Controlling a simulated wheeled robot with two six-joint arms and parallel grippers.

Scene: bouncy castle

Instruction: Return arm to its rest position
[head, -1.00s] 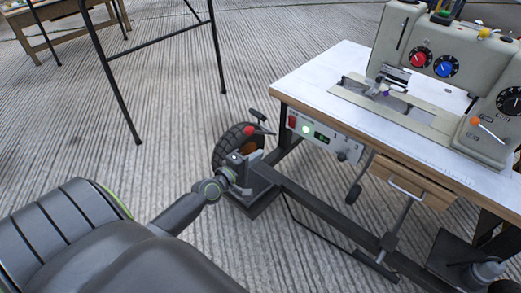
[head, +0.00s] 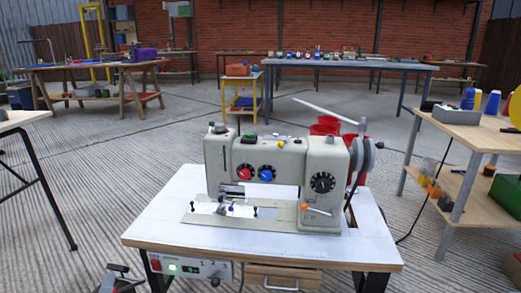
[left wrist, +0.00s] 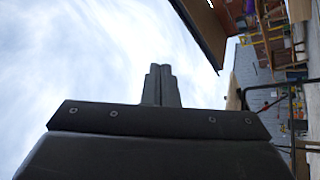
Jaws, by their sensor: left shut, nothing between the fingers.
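My left gripper (head: 118,272) shows at the bottom left of the head view, low beside the front left of the sewing machine table. In the left wrist view its two fingers (left wrist: 160,85) are closed together with nothing between them, and sky lies behind them. The rest of the left arm is below the head view's edge. My right gripper does not show in either current view.
A sewing machine (head: 275,180) stands on a white-topped table (head: 150,225) directly ahead. A wooden shelf unit (head: 480,135) stands at the right and a table edge (head: 15,120) at the left. Concrete floor (head: 110,165) is clear between the left table and the machine.

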